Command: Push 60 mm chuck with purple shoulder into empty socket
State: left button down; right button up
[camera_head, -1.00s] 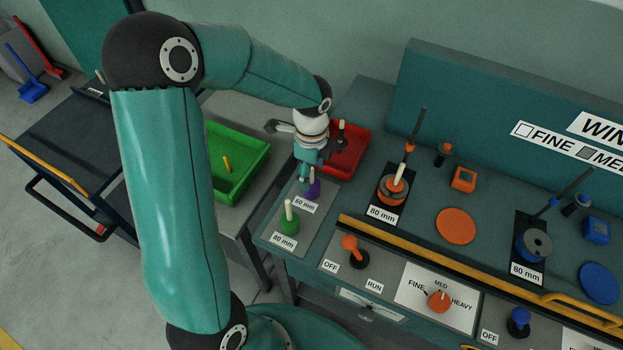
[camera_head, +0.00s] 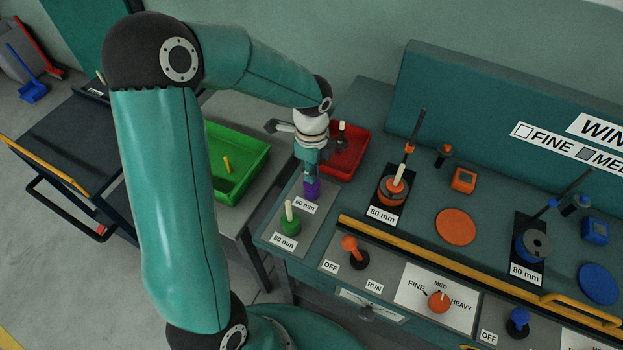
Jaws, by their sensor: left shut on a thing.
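The purple-shouldered chuck (camera_head: 312,189) stands upright on the grey strip behind the "60 mm" label (camera_head: 304,205). My left gripper (camera_head: 311,174) is above it, pointing down, and is shut on its top. The gripper hides the chuck's upper part. A green chuck with a pale peg (camera_head: 290,220) stands in front of it by an "80 mm" label. An orange socket unit (camera_head: 392,190) at an "80 mm" label has a pale peg standing in it. A blue socket unit (camera_head: 533,245) with a grey disc on top is at another "80 mm" label. My right gripper is out of view.
A red tray (camera_head: 352,165) is just behind my left gripper. A green tray (camera_head: 250,172) with a yellow peg is to the left. Orange knobs (camera_head: 350,243), a yellow rail (camera_head: 440,262) and an orange disc (camera_head: 456,226) lie to the right.

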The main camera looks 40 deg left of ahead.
pick_arm(q)
jog(key=shift+r+p, duration=0.45)
jog(key=shift+r, duration=0.2)
jog(key=shift+r+p, duration=2.1)
jog(key=shift+r, duration=0.45)
jog(key=shift+r+p, duration=1.6)
jog(key=shift+r, duration=0.4)
